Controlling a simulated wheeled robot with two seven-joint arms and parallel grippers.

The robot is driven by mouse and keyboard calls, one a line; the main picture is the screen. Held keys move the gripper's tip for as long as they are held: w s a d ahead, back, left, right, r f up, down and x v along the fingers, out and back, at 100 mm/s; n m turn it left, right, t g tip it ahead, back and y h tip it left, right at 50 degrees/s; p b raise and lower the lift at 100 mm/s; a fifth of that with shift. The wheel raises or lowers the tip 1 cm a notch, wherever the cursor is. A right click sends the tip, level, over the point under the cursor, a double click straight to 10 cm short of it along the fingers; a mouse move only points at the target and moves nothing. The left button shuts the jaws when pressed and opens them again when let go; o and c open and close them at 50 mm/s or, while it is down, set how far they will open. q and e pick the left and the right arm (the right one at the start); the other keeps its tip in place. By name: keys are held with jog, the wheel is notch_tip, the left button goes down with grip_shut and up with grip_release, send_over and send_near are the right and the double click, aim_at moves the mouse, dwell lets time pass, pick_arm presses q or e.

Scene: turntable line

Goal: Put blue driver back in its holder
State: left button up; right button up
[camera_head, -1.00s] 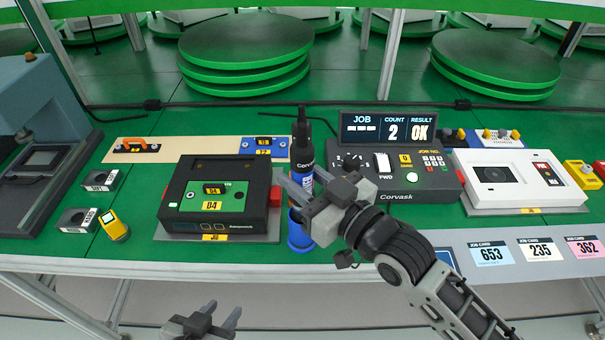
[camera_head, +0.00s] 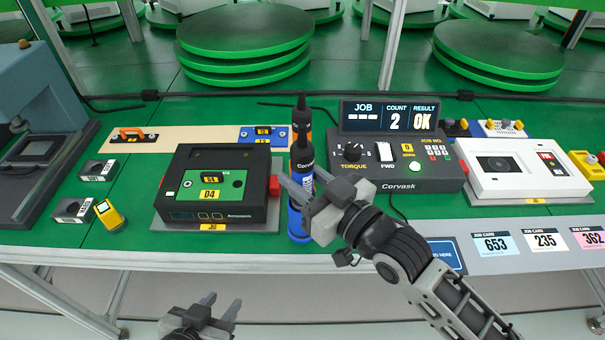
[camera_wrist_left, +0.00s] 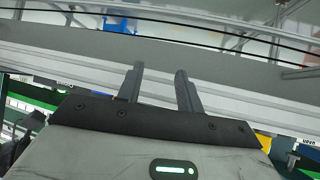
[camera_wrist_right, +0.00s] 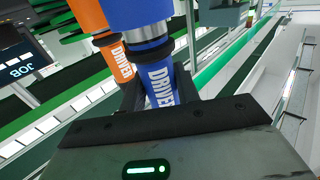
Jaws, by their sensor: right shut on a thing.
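The blue driver (camera_head: 301,160) stands upright with its black upper part on top. My right gripper (camera_head: 307,184) is shut on its blue body, and in the right wrist view the driver (camera_wrist_right: 158,72) lies between the fingers. The blue holder (camera_head: 298,232) is directly below. The driver's lower end appears to be in or at the holder's mouth, but the gripper partly hides this and I cannot tell how deep it sits. My left gripper (camera_head: 224,302) is open and empty in front of the bench edge; its parted fingers (camera_wrist_left: 160,80) also show in the left wrist view.
An orange driver (camera_wrist_right: 115,62) stands close behind the blue one. The black unit with the green panel (camera_head: 215,180) is just left, and the torque controller (camera_head: 400,182) just right. Job cards (camera_head: 494,243) lie along the front right edge.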

jog(key=shift+f, duration=0.3)
jog(key=o, duration=1.2)
pick_arm(q)
notch_tip(320, 180, down, 3)
jog(key=shift+d+r, duration=0.1)
pick_arm(e)
jog(key=shift+f, duration=0.15)
jog(key=shift+s+d, duration=0.4)
jog(key=shift+s, duration=0.05)
pick_arm(q)
jog(key=r, duration=0.3)
jog(key=shift+w+d+r+b, duration=0.15)
jog(key=shift+d+r+b, duration=0.05)
jog(key=shift+d+b, duration=0.2)
pick_arm(e)
jog(key=v, duration=1.4)
jog(key=shift+s+d+r, duration=0.25)
jog(key=shift+s+r, duration=0.05)
